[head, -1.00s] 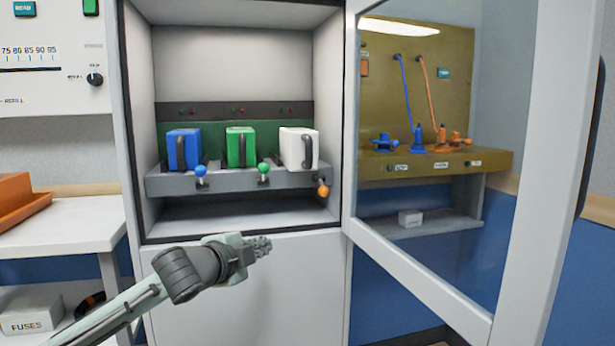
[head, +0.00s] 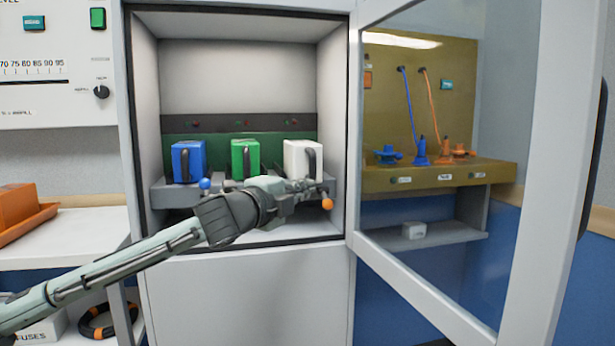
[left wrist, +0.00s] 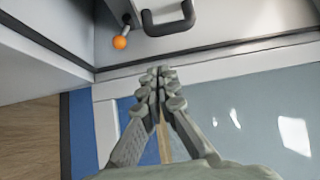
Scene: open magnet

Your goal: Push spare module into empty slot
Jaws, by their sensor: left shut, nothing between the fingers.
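A white module (head: 298,157) with a dark handle stands at the right of the cabinet's grey shelf. A green module (head: 245,158) stands in the middle and a blue module (head: 188,160) at the left, each with a dark handle. I cannot tell which one is the spare, or how deep each sits. My left gripper (head: 318,187) is shut and empty, in front of the shelf's right end, just below the white module's handle. In the left wrist view its closed fingers (left wrist: 158,74) point toward a dark handle (left wrist: 168,22), with a visible gap.
An orange-knobbed lever (head: 327,204) hangs at the shelf's right end, close to my fingers. A blue-knobbed lever (head: 205,184) is at the left. The glass cabinet door (head: 430,270) stands open at the right. My left forearm crosses the cabinet's lower opening.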

